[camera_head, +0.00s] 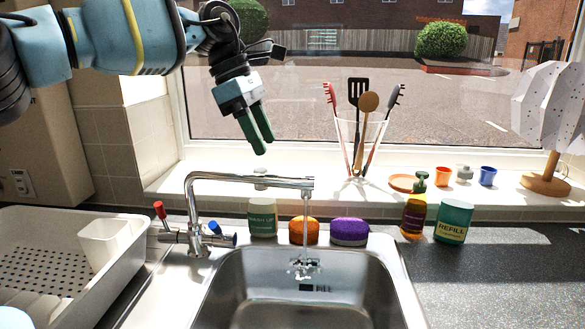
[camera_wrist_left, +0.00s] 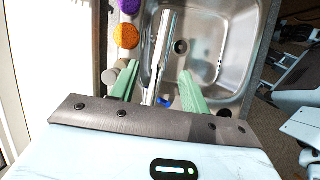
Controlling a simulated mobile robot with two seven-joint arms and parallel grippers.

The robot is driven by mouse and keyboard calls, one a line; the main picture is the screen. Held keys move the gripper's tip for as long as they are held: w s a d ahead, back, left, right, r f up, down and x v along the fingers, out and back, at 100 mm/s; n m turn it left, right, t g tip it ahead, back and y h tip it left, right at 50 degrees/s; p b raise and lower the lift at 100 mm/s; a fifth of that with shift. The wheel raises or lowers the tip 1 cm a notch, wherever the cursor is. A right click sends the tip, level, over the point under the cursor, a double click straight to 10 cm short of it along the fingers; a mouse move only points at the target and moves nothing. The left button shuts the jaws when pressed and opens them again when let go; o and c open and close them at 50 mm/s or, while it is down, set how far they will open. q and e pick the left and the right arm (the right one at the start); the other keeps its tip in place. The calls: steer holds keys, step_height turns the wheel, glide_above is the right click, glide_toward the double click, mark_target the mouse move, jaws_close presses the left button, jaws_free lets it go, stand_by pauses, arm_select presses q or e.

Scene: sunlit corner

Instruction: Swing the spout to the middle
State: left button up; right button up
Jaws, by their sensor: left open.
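The chrome spout (camera_head: 250,181) of the tap reaches right from its post at the sink's left edge. Water runs from its tip into the steel sink (camera_head: 390,285). The tap body (camera_head: 195,238) has a red-tipped and a blue-tipped handle. My left gripper (camera_head: 267,146) is open and empty, pointing down above the spout, in front of the window. In the left wrist view, the spout (camera_wrist_left: 165,42) shows below and between the green fingers (camera_wrist_left: 160,74), apart from them as far as I can tell. My right gripper is not in view.
Behind the sink stand a white-green jar (camera_head: 262,218), an orange sponge (camera_head: 304,231), a purple sponge (camera_head: 350,232), a soap bottle (camera_head: 414,207) and a refill tub (camera_head: 454,222). A utensil holder (camera_head: 361,150) stands on the sill. A dish rack (camera_head: 125,268) is at left.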

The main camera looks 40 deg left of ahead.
arm_select(q)
steer(key=shift+s+r, duration=0.1)
steer(key=shift+s, duration=0.1)
steer(key=shift+s+d+f, duration=0.1)
steer(key=shift+f, duration=0.1)
steer(key=x, duration=0.7)
steer(key=shift+f, duration=0.2)
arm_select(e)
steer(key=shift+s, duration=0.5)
arm_select(q)
jaws_close()
